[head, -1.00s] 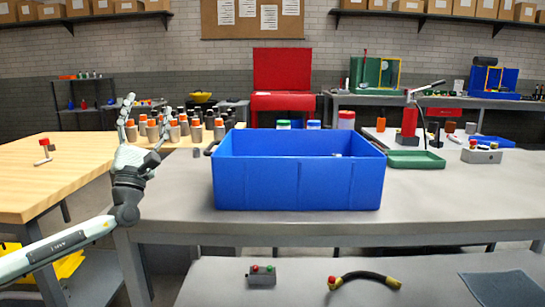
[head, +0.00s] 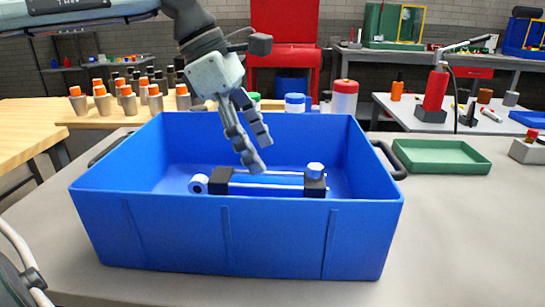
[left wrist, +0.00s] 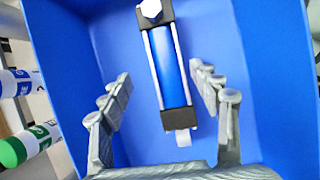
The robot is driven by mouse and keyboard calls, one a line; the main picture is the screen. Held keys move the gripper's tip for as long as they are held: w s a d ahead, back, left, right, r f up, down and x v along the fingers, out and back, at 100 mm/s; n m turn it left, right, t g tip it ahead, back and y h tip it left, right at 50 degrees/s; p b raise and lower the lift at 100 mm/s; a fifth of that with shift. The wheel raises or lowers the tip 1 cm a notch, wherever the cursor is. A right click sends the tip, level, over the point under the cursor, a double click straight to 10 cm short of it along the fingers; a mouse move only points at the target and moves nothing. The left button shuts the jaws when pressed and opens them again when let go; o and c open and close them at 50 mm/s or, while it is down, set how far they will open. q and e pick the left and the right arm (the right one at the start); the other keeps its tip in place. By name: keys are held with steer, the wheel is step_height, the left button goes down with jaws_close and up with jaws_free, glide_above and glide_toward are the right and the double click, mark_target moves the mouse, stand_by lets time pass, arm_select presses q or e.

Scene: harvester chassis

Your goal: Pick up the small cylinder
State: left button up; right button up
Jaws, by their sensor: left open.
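The small cylinder (head: 262,184) lies inside the blue bin (head: 250,237). It has a blue body, silver rods, black end blocks, a round white end at the left and a silver fitting at the right. My left gripper (head: 258,154) reaches down into the bin from above, just over the cylinder's middle. Its fingers are apart and hold nothing. In the left wrist view, the cylinder (left wrist: 170,66) runs lengthwise between the two open fingers, with a gap on each side. The bin's front wall hides the cylinder's underside in the head view. My right gripper is not in view.
A green tray (head: 440,156) and a red tool on a grey base (head: 434,100) stand to the right. Several orange-capped bottles (head: 130,100) stand on the wooden table behind, at left. White containers with coloured lids stand behind the bin.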

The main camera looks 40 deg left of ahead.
mark_target(263, 177)
arm_select(q)
steer(key=shift+s+a+f, duration=0.25)
steer(key=shift+s+a, duration=0.05)
steer(key=shift+s+f+g, duration=0.1)
steer(key=shift+f+g, duration=0.2)
steer(key=shift+f, duration=0.05)
steer(key=x, duration=0.6)
steer(key=shift+s+f, duration=0.2)
steer(key=shift+f, duration=0.1)
steer(key=shift+w+d+f, duration=0.15)
steer(key=shift+w+f, duration=0.05)
steer(key=shift+f, duration=0.15)
jaws_close()
steer(key=shift+w+r, duration=0.1)
steer(key=shift+r, duration=0.05)
